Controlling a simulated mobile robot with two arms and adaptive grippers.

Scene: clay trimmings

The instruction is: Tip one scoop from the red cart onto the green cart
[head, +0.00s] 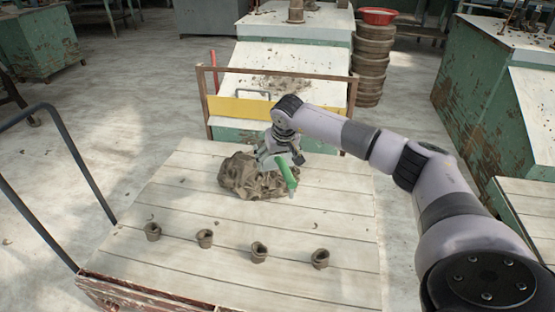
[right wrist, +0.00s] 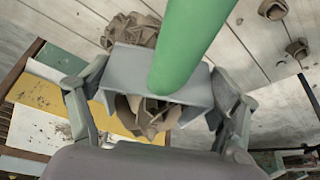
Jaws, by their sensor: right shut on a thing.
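The cart (head: 342,253) in front of me has a pale plank top and a chipped red front edge. A brown clay heap (head: 238,180) lies on its far half and shows in the right wrist view (right wrist: 130,28). My right gripper (head: 284,157) is at the heap's right side, shut on a grey scoop with a green handle (head: 287,174). In the right wrist view the scoop (right wrist: 125,62) sits between the fingers.
Several small clay cups (head: 259,252) stand in a row on the cart's near half. A brown frame with a yellow board (head: 240,109) rises at the far end. A dark handrail (head: 75,150) is at left. A green cabinet (head: 480,90) stands at right.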

